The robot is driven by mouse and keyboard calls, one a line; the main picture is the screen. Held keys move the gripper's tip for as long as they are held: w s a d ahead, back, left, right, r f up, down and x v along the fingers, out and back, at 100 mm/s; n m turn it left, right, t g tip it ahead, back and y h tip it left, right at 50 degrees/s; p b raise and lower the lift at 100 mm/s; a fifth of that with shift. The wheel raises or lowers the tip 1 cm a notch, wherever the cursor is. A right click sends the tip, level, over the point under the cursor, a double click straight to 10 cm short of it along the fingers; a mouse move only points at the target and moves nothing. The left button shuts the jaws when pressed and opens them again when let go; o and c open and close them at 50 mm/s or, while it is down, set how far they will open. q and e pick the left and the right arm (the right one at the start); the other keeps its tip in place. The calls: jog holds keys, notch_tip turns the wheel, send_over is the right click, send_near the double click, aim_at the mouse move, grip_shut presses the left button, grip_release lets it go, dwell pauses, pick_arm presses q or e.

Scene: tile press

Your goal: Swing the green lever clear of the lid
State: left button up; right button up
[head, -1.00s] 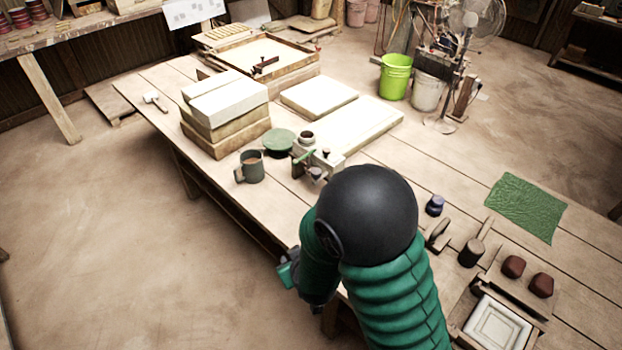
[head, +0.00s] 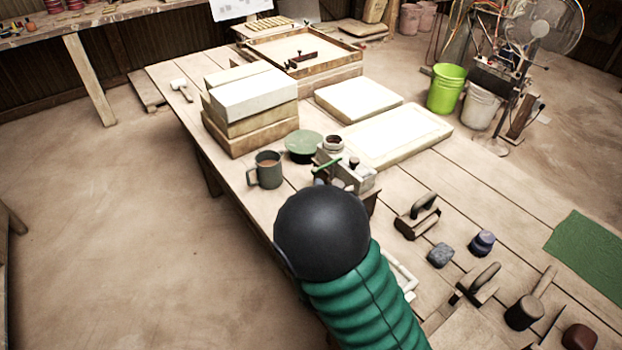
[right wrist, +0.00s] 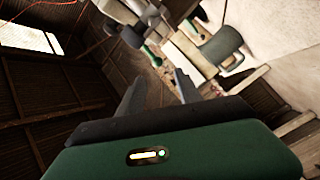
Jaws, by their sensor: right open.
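The green lever (head: 326,164) is a short bar on a small pale box-like device (head: 357,181) near the table's left edge in the head view. It lies slanted close to a dark-topped round jar and a dark knob. Whether it crosses the lid is too small to tell. In the right wrist view a green bar, likely the lever (right wrist: 152,56), shows beyond the fingertips. My right gripper (right wrist: 160,83) is open and empty, its two fingers apart and short of it. In the head view my arm's black joint hides this gripper. My left gripper is not in view.
A green mug (head: 266,170) and a round green disc (head: 303,146) stand just left of the device. Stacked blocks (head: 250,115) and pale slabs (head: 395,135) lie behind. Wooden tools (head: 418,216) lie to the right. Floor is open left of the table.

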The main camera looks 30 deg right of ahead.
aim_at(314, 171)
jog(key=x, duration=0.7)
jog(key=d+x, duration=0.1)
jog(key=x, duration=0.3)
jog(key=shift+s+d+f, duration=0.15)
jog(key=shift+f, duration=0.2)
jog(key=shift+w+r+b, duration=0.2)
jog(key=shift+w+b, duration=0.1)
jog(key=shift+w, duration=0.1)
jog(key=shift+f, duration=0.1)
jog(key=c, duration=0.9)
